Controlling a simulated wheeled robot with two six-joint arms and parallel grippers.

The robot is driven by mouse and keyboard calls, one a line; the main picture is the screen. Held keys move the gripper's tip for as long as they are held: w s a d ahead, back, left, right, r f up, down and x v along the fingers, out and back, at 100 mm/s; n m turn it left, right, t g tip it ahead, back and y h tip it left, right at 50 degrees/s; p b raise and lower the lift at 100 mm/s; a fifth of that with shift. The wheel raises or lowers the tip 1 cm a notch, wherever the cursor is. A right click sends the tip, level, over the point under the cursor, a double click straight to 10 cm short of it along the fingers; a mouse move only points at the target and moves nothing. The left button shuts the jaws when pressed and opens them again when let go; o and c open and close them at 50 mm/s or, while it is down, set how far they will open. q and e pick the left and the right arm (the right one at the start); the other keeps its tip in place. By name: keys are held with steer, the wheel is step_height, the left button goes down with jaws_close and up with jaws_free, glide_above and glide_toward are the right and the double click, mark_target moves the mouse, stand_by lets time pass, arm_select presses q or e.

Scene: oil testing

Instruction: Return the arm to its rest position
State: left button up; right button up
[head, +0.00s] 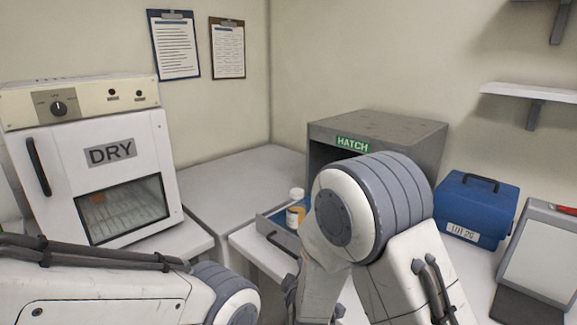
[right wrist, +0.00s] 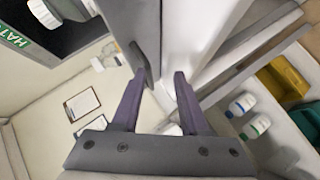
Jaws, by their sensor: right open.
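My right arm (head: 405,215) rises in the middle foreground of the head view, bent at a large grey-and-white joint. Its gripper (right wrist: 159,75) shows in the right wrist view with two purple fingers apart and nothing held between them. In the head view, only a dark part near the bottom edge may belong to this gripper. My left arm (head: 100,290) lies across the lower left of the head view. Its gripper is out of the picture.
A grey hatch box (head: 415,135) stands behind my right arm. A bottle (head: 296,214) is by a blue tray (head: 266,226) close left of the arm. A blue case (head: 480,205) stands right, a DRY oven (head: 120,120) left. The grey counter (head: 225,185) between is clear.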

steer(key=s+d+m+g, duration=0.1)
steer(key=s+d+m, duration=0.1)
steer(key=s+d+m+g, duration=0.1)
steer(key=d+m+g, duration=0.1)
steer(key=d, duration=0.1)
steer(key=s+d+m+g, duration=0.1)
steer(key=s+d, duration=0.1)
steer(key=shift+s+d+m+g, duration=0.2)
steer(key=shift+s+m+g, duration=0.15)
steer(key=shift+m+g, duration=0.05)
steer(key=s+d+r+m+g, duration=0.1)
steer(key=s+d+m+g, duration=0.7)
steer(key=s, duration=0.6)
steer(key=s+a+r+n, duration=0.2)
steer(key=s+a+n, duration=0.2)
steer(key=s+a, duration=0.2)
steer(key=s+a+r+n, duration=0.3)
steer(key=s+a+n, duration=0.1)
steer(key=s+a, duration=0.2)
steer(key=shift+s+a+r+n, duration=0.3)
steer(key=shift+s+r, duration=0.05)
steer(key=shift+s, duration=0.45)
